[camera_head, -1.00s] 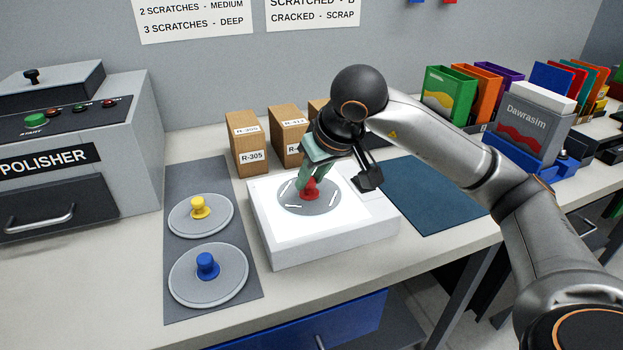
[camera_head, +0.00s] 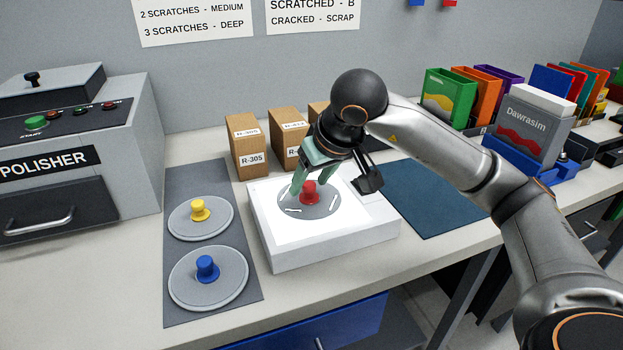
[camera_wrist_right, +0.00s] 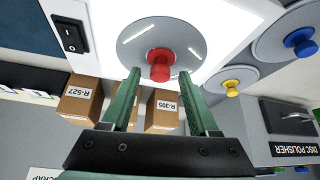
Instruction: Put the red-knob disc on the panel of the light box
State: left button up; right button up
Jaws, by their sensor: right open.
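The red-knob disc (camera_head: 294,203) lies flat on the bright white panel of the light box (camera_head: 290,258), its red knob (camera_head: 309,190) pointing up. It also shows in the right wrist view (camera_wrist_right: 190,40), with several white scratch marks on its grey face. My right gripper (camera_head: 310,188) is open, with its green fingers (camera_wrist_right: 158,90) apart on either side of the knob and no grip on it. The fingertips are close to the knob; I cannot tell their exact height above the disc. My left gripper is in neither view.
A yellow-knob disc (camera_head: 215,221) and a blue-knob disc (camera_head: 220,285) lie on the grey mat (camera_head: 182,316) left of the light box. Brown boxes (camera_head: 245,150) stand behind it. The polisher (camera_head: 130,170) stands at the left, and a bare blue mat (camera_head: 425,195) lies at the right.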

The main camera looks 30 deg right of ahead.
jog(key=p+v, duration=0.2)
jog(key=v, duration=1)
dwell(2.1)
